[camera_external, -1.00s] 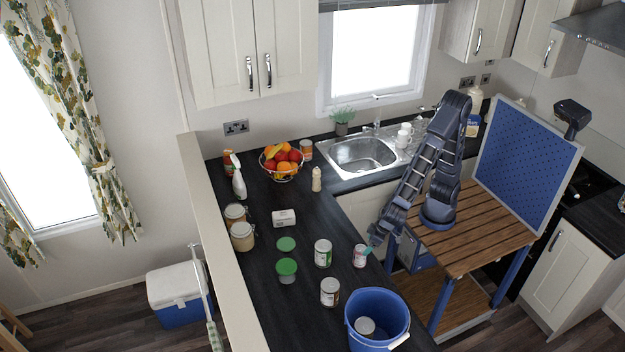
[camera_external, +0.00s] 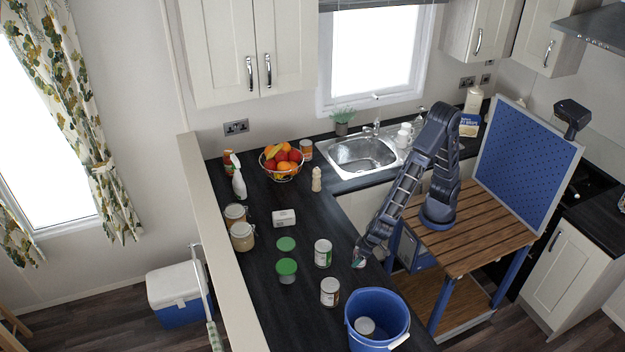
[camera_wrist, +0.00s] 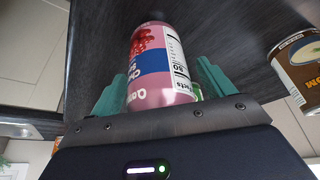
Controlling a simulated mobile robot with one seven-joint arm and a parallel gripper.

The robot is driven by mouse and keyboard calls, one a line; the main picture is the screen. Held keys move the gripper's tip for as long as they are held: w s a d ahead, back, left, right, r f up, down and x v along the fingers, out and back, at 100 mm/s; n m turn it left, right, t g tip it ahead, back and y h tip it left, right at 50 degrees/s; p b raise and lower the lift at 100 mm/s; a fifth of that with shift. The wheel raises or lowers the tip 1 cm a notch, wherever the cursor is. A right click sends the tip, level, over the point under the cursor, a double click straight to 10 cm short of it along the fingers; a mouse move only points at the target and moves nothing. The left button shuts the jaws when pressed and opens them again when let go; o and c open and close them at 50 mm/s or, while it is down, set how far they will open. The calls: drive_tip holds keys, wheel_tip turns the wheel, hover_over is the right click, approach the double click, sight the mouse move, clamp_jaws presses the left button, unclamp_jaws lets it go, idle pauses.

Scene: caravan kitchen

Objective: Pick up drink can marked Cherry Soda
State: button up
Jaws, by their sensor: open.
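The pink drink can with a cherry picture (camera_wrist: 152,62) fills the middle of the wrist view. Its lettering is upside down and only partly readable. In the external view the same can (camera_external: 358,263) stands near the right edge of the dark counter, largely covered by my gripper (camera_external: 361,250). In the wrist view my gripper (camera_wrist: 160,88) is open, with one teal finger on each side of the can. Slim gaps show beside the can, and I cannot tell whether either finger touches it. The can's near end is hidden behind the gripper body.
A white-and-green can (camera_external: 323,254) and another can (camera_external: 330,292) stand to the left. A brown-labelled can (camera_wrist: 299,68) shows at right in the wrist view. A blue bucket (camera_external: 377,306) is in front.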

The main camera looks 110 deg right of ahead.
drive_tip(key=c, duration=1.3)
drive_tip(key=shift+o, duration=0.2)
drive_tip(key=shift+r, duration=0.1)
